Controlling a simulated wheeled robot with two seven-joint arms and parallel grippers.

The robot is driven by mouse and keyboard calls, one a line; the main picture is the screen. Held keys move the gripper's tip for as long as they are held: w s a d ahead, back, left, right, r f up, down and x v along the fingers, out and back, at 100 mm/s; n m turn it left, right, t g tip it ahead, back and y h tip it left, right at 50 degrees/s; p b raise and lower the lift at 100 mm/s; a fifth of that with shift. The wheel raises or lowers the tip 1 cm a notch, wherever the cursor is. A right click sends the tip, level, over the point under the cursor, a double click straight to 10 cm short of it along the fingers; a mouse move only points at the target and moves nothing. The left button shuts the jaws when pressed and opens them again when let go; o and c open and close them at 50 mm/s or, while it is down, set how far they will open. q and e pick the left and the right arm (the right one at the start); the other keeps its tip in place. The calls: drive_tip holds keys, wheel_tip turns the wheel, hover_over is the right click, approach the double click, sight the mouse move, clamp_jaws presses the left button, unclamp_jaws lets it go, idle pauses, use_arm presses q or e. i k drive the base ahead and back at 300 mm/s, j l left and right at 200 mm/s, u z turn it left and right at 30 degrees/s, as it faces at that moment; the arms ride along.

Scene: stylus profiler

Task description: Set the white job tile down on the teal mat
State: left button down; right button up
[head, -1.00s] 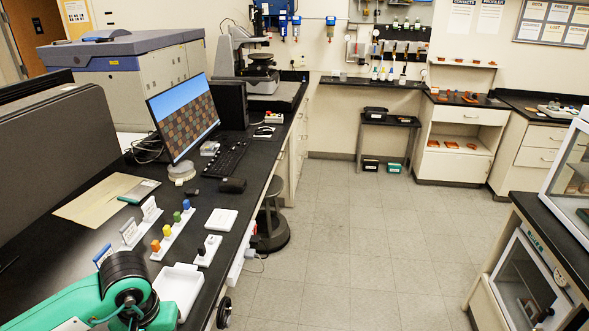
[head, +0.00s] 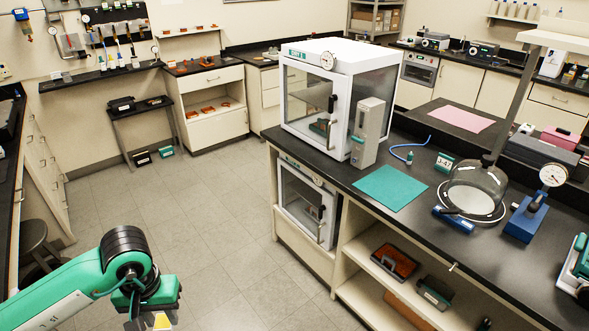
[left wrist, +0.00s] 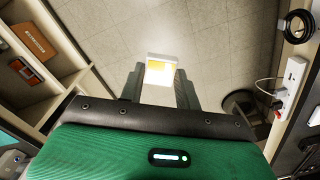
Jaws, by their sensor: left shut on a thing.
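The teal mat (head: 390,188) lies flat and bare on the black-topped bench at the right of the head view. My left gripper (head: 150,322) is at the bottom left of the head view, over the floor and well apart from the mat. In the left wrist view its two fingers (left wrist: 161,88) are shut on the white job tile (left wrist: 161,59), which shows a bright yellow-orange patch. In the head view only a small part of the tile (head: 162,321) shows at the bottom edge. My right gripper is not in view.
A white glass-fronted cabinet (head: 345,60) and a grey box (head: 368,132) stand behind the mat. Open floor (head: 210,200) lies between my left arm and the bench.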

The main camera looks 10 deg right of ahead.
sight(387, 189)
drive_tip(key=z, duration=1.55)
drive_tip(key=i+j+z, duration=0.1)
drive_tip(key=i, duration=0.4)
drive_tip(key=i+j+z, duration=0.1)
drive_tip(key=i+j, duration=0.2)
drive_tip(key=i, duration=0.15)
drive_tip(key=i+j, duration=0.25)
drive_tip(key=i, duration=0.2)
drive_tip(key=l+z, duration=0.05)
